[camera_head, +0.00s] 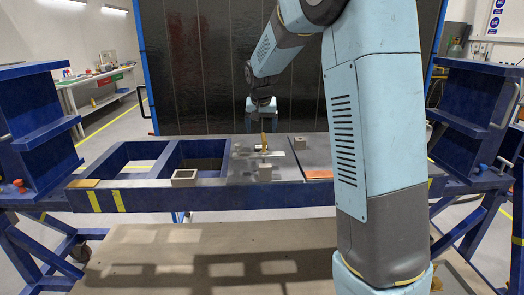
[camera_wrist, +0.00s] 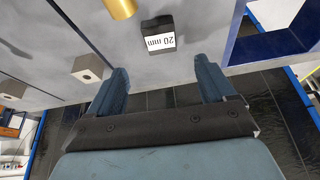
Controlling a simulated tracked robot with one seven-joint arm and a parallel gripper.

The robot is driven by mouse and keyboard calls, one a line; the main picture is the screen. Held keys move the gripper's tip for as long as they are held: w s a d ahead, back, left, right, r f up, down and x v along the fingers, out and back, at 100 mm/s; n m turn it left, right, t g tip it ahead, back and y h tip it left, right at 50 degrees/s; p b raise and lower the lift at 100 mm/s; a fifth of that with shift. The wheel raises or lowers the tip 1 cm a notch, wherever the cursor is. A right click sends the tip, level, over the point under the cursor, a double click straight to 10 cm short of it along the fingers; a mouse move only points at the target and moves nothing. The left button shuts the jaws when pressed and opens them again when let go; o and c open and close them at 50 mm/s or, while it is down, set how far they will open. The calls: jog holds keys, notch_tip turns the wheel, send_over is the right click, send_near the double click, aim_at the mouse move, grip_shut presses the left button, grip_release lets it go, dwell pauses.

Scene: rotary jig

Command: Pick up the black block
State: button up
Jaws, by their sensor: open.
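The black block (camera_wrist: 158,24) stands on the grey metal table top in the wrist view, with a white "20 mm" label on the side facing me. My gripper (camera_wrist: 161,66) is open and empty, its two blue fingers apart. The block lies beyond the fingertips, roughly in line with the gap between them, and is not touched. In the head view my gripper (camera_head: 263,107) is small, above the far part of the table; I cannot make out the black block clearly there.
A brass cylinder (camera_wrist: 121,8) stands close to the block, left of it in the wrist view. Grey blocks with holes (camera_wrist: 88,69) lie farther left. The blue jig frame (camera_head: 240,196) has open bays at left. A dark panel (camera_head: 195,75) rises behind it.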

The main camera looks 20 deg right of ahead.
jog(key=x, duration=0.9)
jog(key=shift+s+a+f, duration=0.1)
jog(key=shift+a, duration=0.05)
jog(key=c, duration=1.4)
jog(key=shift+c, duration=0.6)
